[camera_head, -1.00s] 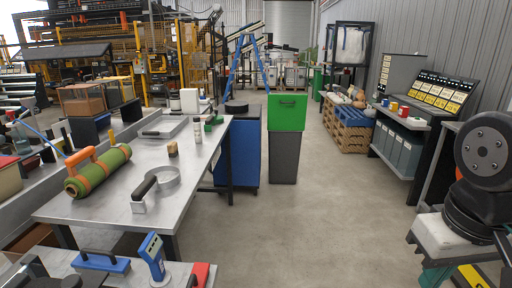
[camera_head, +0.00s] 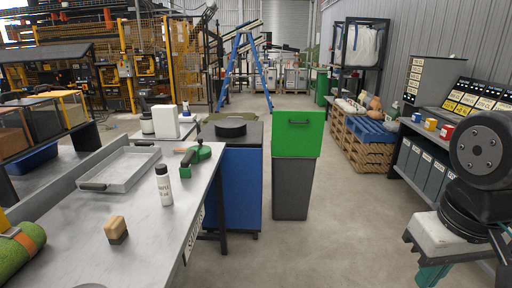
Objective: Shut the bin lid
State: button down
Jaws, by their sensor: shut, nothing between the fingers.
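The bin (camera_head: 292,188) is a tall grey box standing on the floor near the middle of the view. Its green lid (camera_head: 298,138) shows as a broad, nearly square face above the grey body, with a dark handle near its top edge. The lid looks raised, but its exact angle is hard to tell. The bin's opening is not visible. My gripper is not in view; only black links of my arm show at the right edge, well apart from the bin.
A blue cabinet (camera_head: 240,185) stands close left of the bin. A metal workbench (camera_head: 150,225) with a tray (camera_head: 124,169), bottle (camera_head: 164,186) and brush (camera_head: 116,229) fills the left. Pallets (camera_head: 372,150) and a shelf (camera_head: 422,158) line the right. The floor (camera_head: 335,220) before the bin is clear.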

aim_at(295, 133)
jog(key=z, duration=0.1)
jog(key=i, duration=2.5)
jog(key=z, duration=0.1)
